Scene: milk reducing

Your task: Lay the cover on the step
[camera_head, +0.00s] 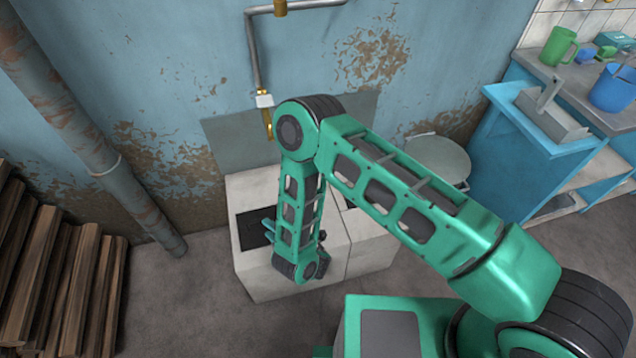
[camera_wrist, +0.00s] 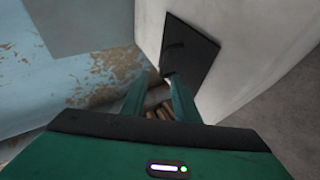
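My gripper (camera_wrist: 157,82) is open, its two green fingers apart with nothing seen between them. In the head view it is mostly hidden behind my arm, over the pale block (camera_head: 262,275) by the wall. A dark square plate (camera_head: 252,229) lies on the block's left part. It also shows in the wrist view (camera_wrist: 190,48), with a small dark raised part near its middle. The right fingertip shows close to the plate's edge; I cannot tell whether it touches. I cannot tell for sure which thing is the cover or the step.
A grey round-topped thing (camera_head: 440,157) stands behind the block, right of my arm. A blue cabinet (camera_head: 510,160) and a counter with a green mug (camera_head: 557,47) and blue bucket (camera_head: 612,90) are at right. Firewood (camera_head: 62,275) and a pipe (camera_head: 125,187) are at left.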

